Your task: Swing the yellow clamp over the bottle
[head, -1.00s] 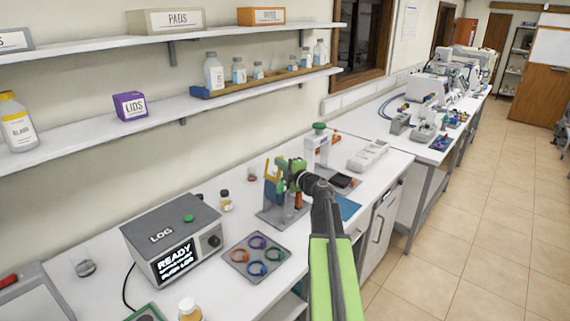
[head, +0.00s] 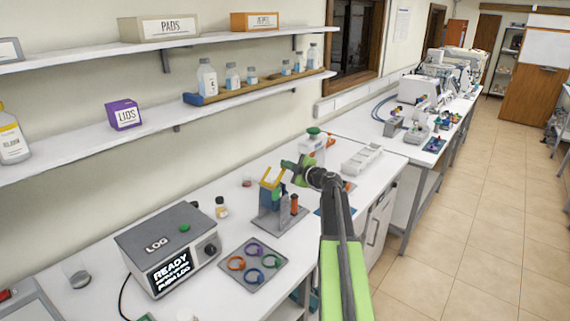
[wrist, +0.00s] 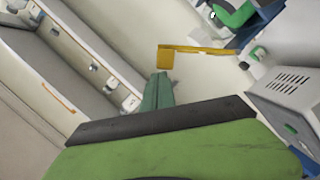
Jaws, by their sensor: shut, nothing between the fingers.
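The yellow clamp (head: 271,181) sits at the top of a blue and grey stand on the bench. Its yellow arm (wrist: 205,50) also shows in the wrist view, running beyond my fingertips and ending in a bent square tip. A small grey bottle (head: 285,208) appears upright on the stand's grey base (head: 268,225), with an orange-brown tube (head: 294,205) beside it. Whether the clamp lies over the bottle I cannot tell. My green gripper (head: 289,165) is shut and empty, above and right of the clamp. Its closed fingers (wrist: 158,88) appear apart from the yellow arm.
The grey LOG box (head: 165,238) and a tray of coloured rings (head: 252,283) stand to the left. A green-topped dispenser (head: 313,143) and a white tray (head: 362,158) stand behind my arm. A shelf (head: 150,137) with bottles runs above the bench.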

